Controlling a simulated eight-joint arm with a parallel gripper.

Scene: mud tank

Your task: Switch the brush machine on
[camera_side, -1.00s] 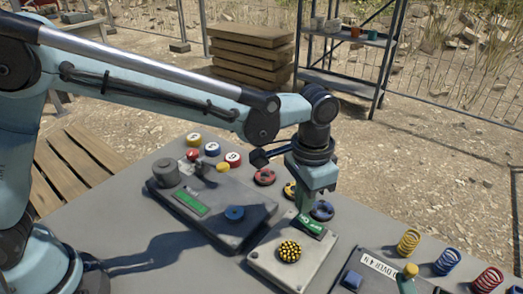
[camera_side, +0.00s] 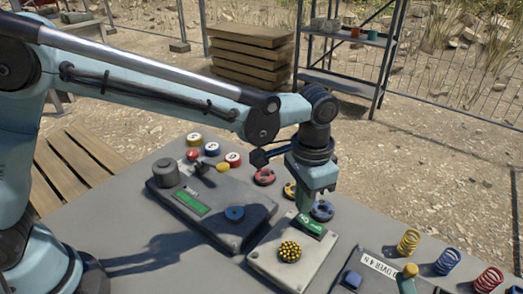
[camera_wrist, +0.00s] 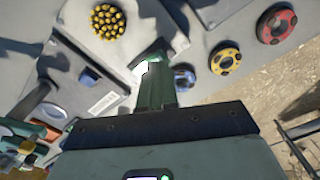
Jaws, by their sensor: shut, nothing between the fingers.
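The brush machine (camera_side: 268,263) is a light grey box on the table, with a round brush of yellow bristles (camera_side: 289,251) on top. A green switch or label piece (camera_side: 311,226) sits at its far edge. My gripper (camera_side: 304,208) is shut and empty, pointing down just behind and above that green piece. I cannot tell whether it touches it. In the wrist view the shut fingers (camera_wrist: 155,85) cover most of the switch area, and a bit of green and white shows past their tips. The yellow brush (camera_wrist: 107,22) is at the upper left there.
A dark grey box (camera_side: 215,205) with a green label and a blue knob stands to the left. Another box (camera_side: 375,270) stands front right, near coloured springs (camera_side: 447,262). Red, yellow and blue discs (camera_side: 322,210) lie behind my gripper.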

